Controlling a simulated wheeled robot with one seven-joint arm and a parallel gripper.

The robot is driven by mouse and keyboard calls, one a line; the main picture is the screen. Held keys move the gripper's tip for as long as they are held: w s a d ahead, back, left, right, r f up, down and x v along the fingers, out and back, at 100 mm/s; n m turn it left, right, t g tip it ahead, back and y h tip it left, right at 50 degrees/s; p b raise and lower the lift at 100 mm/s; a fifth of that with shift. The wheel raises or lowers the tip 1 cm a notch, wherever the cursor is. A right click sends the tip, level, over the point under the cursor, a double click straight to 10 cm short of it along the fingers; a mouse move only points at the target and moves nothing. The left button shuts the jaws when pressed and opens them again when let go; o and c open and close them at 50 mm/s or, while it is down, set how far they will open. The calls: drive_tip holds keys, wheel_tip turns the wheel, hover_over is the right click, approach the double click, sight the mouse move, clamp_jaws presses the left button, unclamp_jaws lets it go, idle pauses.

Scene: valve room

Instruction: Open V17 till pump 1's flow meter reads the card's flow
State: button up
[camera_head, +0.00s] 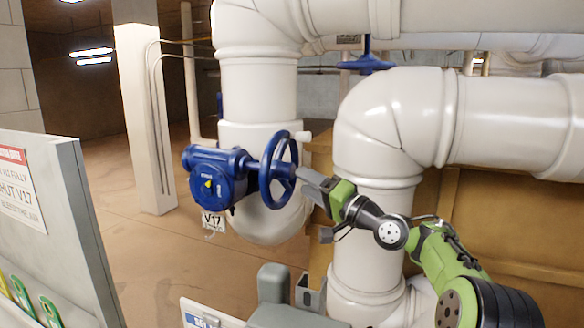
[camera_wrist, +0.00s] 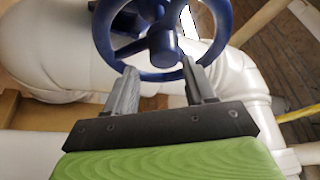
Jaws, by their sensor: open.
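The V17 valve is a blue gearbox (camera_head: 212,178) with a blue handwheel (camera_head: 278,171) on its right, set on a white vertical pipe. A tag reading V17 (camera_head: 212,220) hangs below the gearbox. A pale knob (camera_head: 303,137) shows at the wheel's upper right. My gripper (camera_head: 303,177) is open at the right side of the wheel. In the wrist view the handwheel (camera_wrist: 162,43) lies ahead, its near rim between or just beyond the two open fingertips (camera_wrist: 158,66); contact cannot be told. No flow meter reading or card flow is legible in these views.
A grey board (camera_head: 75,165) at left carries a notice (camera_head: 20,187) with V17 in its text. Large white pipes (camera_head: 375,130) stand close behind my arm. Another blue handwheel (camera_head: 367,62) is higher up at the back. Open floor (camera_head: 150,250) lies between board and valve.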

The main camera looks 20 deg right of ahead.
sight(292, 174)
drive_tip(key=x, duration=0.2)
drive_tip(key=p+x, duration=0.1)
drive_tip(key=x, duration=0.1)
drive_tip(key=shift+a+r, duration=0.35)
drive_tip(key=shift+r, duration=0.1)
drive_tip(key=shift+w+f, duration=0.15)
drive_tip(key=shift+w, duration=0.3)
drive_tip(key=shift+s, duration=0.15)
drive_tip(key=shift+c, duration=1.2)
clamp_jaws()
drive_tip(key=shift+p, duration=0.3)
